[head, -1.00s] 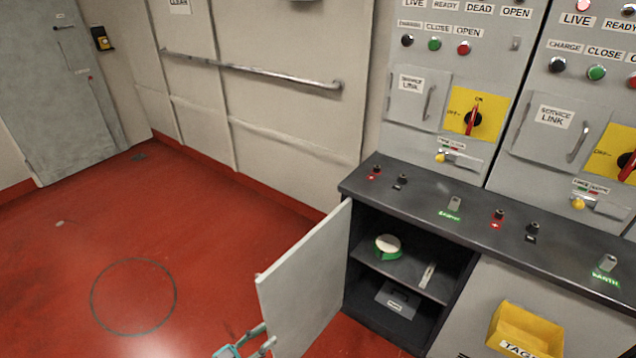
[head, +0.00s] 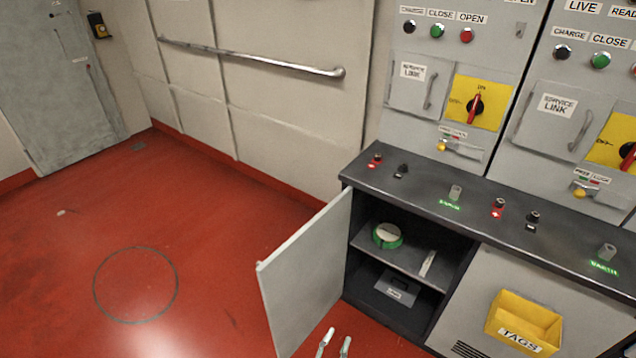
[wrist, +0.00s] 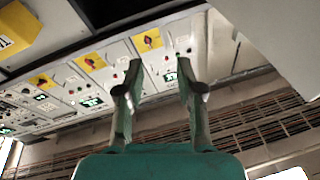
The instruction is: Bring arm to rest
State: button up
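My gripper (head: 338,336) shows only by its two pale fingertips at the bottom edge of the head view, low and just right of the open cabinet door (head: 305,275). In the wrist view my gripper (wrist: 158,75) has its two fingers apart with nothing between them, in front of a tilted view of the panels. The rest of my arm is out of the head view.
A yellow TAGS bin (head: 524,321) hangs to the right. A dark counter (head: 420,190) runs under the switch panels. Red floor (head: 220,240) on the left is clear.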

jog(key=s+d+r+n+t+y, duration=0.1)
jog(key=s+d+r+n+y, duration=0.25)
jog(key=s+d, duration=0.4)
jog(key=s+d+r+n+t+y, duration=0.15)
jog(key=s+d+y, duration=0.25)
jog(key=s, duration=0.6)
jog(key=s+d+r+n+g+y, duration=0.1)
jog(key=s+r+g, duration=0.2)
jog(key=s+r, duration=0.4)
jog(key=s+d+r+n+g+y, duration=0.1)
jog(key=s+r+n+g, duration=0.1)
jog(key=s+r, duration=0.5)
jog(key=s+g, duration=0.1)
jog(key=s, duration=0.4)
jog(key=shift+s+r, duration=0.25)
jog(key=shift+s, duration=0.1)
jog(key=shift+d, duration=0.1)
